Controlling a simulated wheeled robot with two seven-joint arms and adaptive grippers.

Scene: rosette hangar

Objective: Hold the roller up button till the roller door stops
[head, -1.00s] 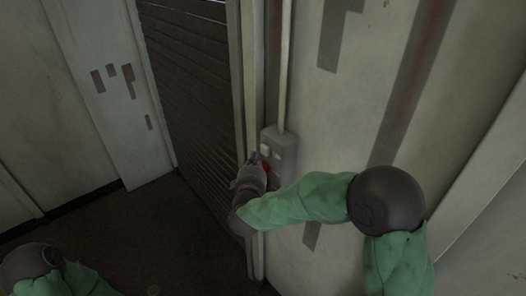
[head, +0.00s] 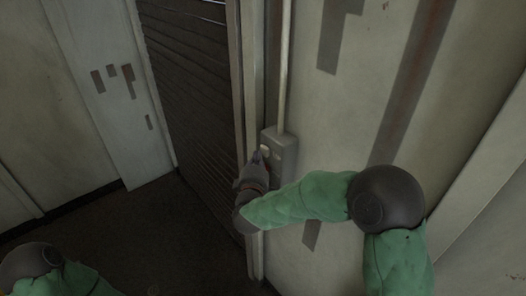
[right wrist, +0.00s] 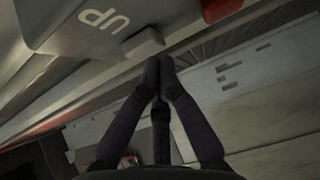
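The grey control box (head: 284,152) is fixed to the wall right of the dark slatted roller door (head: 190,90). In the right wrist view, the pale roller up button (right wrist: 145,43) sticks out of the box beside the letters "UP". My right gripper (head: 256,156) is in front of the box. Its two fingers (right wrist: 160,62) are together and empty, with the tips very close to the up button; I cannot tell whether they touch it. The door's slats fill the visible opening, and its bottom edge is partly hidden by my arm. My left gripper is out of view.
A red button (right wrist: 218,8) sits on the same box, near the up button. A pipe (head: 285,70) runs up the wall from the box. The door frame (head: 238,80) stands close left of it. The dark floor (head: 150,240) before the door is clear.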

